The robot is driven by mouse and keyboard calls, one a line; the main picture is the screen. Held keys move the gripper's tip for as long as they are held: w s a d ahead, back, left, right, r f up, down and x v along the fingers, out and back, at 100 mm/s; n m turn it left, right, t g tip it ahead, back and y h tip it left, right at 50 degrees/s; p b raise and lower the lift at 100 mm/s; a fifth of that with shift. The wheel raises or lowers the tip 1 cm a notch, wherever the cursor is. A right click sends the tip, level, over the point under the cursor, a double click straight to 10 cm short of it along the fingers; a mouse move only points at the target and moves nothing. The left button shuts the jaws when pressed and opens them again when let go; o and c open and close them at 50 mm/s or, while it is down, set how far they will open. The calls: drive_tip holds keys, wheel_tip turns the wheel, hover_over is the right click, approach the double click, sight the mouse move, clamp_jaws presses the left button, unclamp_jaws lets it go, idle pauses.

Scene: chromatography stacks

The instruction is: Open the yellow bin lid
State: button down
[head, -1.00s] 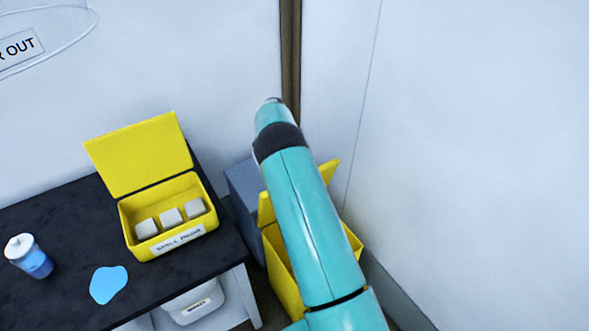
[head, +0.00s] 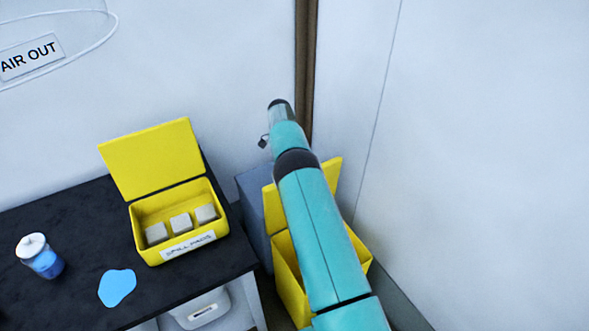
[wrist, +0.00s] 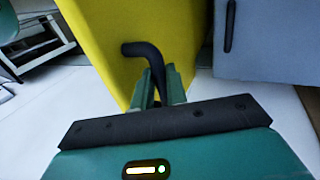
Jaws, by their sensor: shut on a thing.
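The yellow bin (head: 289,281) stands on the floor right of the bench, partly behind my arm. Its yellow lid (head: 273,208) shows as a raised panel at the back of the bin, also partly covered by my arm. In the wrist view a large yellow surface of the bin (wrist: 115,42) fills the upper middle. A black bent handle (wrist: 143,50) stands out in front of it. My gripper (wrist: 160,84) is shut on the handle's lower part.
A black bench (head: 70,227) holds an open yellow spill pads box (head: 153,252), a blue-and-white bottle (head: 40,258) and a blue puddle (head: 117,287). A grey cabinet (head: 254,205) stands close beside the bin, and a wall (head: 480,160) is at the right.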

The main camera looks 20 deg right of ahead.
drive_tip(key=shift+a+f, duration=0.3)
drive_tip(key=c, duration=1.4)
unclamp_jaws()
drive_tip(key=shift+d+r, duration=0.15)
drive_tip(key=shift+r, duration=0.05)
drive_tip(key=shift+r, duration=0.45)
wheel_tip(320, 180, up, 3)
drive_tip(key=shift+s+f, duration=0.1)
drive_tip(key=shift+f, duration=0.1)
drive_tip(key=s+r, duration=0.2)
drive_tip(key=s+a+r, duration=0.1)
drive_tip(key=s+r, duration=0.1)
drive_tip(key=r, duration=0.1)
drive_tip(key=shift+s+a+r, duration=0.1)
drive_tip(key=shift+s, duration=0.05)
drive_tip(key=s+a+r, duration=0.2)
drive_tip(key=s+r, duration=0.2)
drive_tip(key=s, duration=0.5)
drive_tip(key=shift+a+r, duration=0.15)
drive_tip(key=shift+a, duration=0.05)
